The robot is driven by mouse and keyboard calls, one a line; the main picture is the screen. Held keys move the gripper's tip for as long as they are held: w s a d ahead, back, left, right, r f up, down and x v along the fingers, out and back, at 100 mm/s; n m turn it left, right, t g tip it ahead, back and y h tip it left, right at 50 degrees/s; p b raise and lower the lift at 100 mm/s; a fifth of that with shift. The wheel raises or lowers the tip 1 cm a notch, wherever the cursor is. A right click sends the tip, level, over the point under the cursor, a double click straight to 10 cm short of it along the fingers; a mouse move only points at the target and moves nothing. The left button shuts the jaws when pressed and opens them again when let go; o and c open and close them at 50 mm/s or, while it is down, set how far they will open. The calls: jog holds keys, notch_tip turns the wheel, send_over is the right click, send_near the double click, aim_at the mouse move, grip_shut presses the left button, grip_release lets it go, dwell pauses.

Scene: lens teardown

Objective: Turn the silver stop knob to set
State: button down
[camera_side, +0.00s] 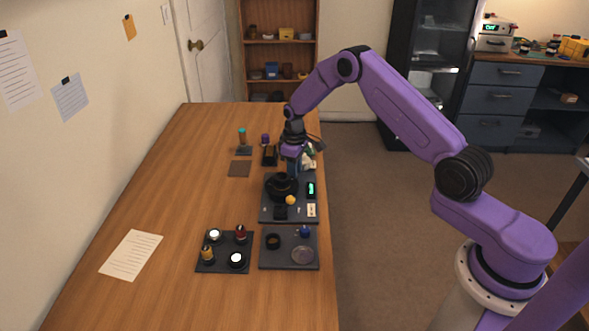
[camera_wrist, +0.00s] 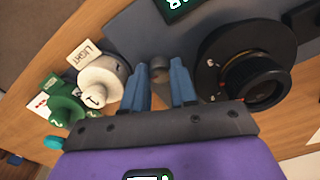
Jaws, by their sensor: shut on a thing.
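The silver stop knob (camera_wrist: 159,64) shows as a small grey rounded piece between my blue fingertips in the wrist view. My gripper (camera_wrist: 161,72) is shut on it, and the fingers cover part of its sides. Any set mark on the knob is not readable. A black ringed lens body (camera_wrist: 246,68) stands just right of the fingers. In the side view my gripper (camera_side: 291,172) points down over the back of the dark plate (camera_side: 268,213), beside the black lens body (camera_side: 279,186). The knob is hidden there.
A white knob (camera_wrist: 101,86) with a LIGHT tag (camera_wrist: 85,53) and a green knob (camera_wrist: 66,108) stand left of the fingers. The left of the table is clear except a paper sheet (camera_side: 131,254).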

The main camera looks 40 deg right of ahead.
jog(key=shift+m, duration=1.7)
jog(key=c, duration=0.9)
grip_release()
jog(key=shift+a, duration=0.1)
